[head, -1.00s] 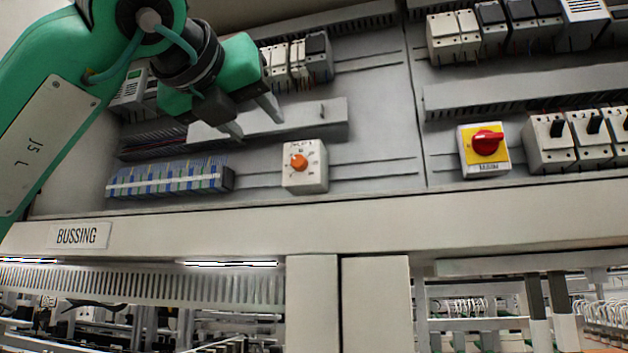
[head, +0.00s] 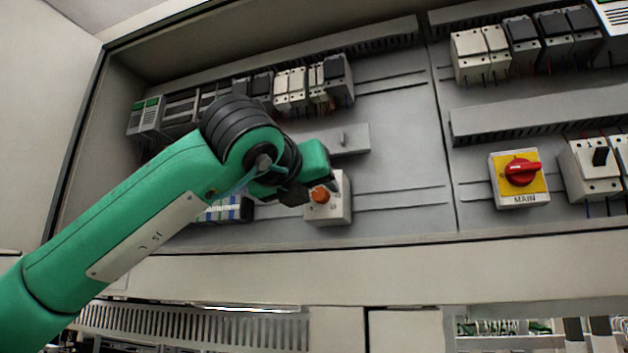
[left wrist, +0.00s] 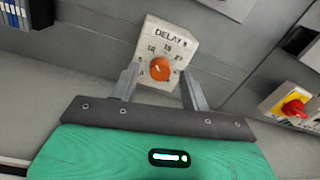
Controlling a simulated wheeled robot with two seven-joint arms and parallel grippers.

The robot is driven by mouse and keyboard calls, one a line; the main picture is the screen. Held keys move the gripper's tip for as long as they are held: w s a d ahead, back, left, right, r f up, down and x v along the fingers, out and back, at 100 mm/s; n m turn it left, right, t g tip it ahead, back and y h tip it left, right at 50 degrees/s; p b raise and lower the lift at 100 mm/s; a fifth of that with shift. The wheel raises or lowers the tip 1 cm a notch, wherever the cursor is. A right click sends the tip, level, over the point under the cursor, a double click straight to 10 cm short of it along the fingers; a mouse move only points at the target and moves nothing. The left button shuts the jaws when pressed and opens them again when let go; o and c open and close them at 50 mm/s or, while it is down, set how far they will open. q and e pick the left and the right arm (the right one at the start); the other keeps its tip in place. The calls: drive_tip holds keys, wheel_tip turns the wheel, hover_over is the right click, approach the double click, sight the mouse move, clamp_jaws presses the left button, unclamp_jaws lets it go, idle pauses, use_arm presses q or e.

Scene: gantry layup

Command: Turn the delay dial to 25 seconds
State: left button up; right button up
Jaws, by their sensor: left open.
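The delay dial is an orange knob (left wrist: 160,68) on a white box (left wrist: 152,40) marked "DELAY S", with printed numbers around the knob. In the head view the knob (head: 320,195) shows on the box (head: 340,211), partly covered by my left gripper (head: 316,188). In the left wrist view my left gripper (left wrist: 159,71) is open, one finger on either side of the knob, with gaps between fingers and knob. I cannot tell how deep the fingertips reach. The knob's exact setting is too small to read. My right gripper is not in view.
A red switch on a yellow plate marked "MAIN" (head: 519,175) is to the right. Blue-and-white terminal blocks (head: 229,209) sit just left of the dial box. Breakers (head: 312,85) line the rail above. Bare panel (head: 400,190) lies right of the box.

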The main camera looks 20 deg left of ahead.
use_arm(q)
drive_tip(key=shift+w+f, duration=0.1)
drive_tip(key=shift+w, duration=0.45)
drive_tip(key=shift+s, duration=0.1)
drive_tip(key=c, duration=1)
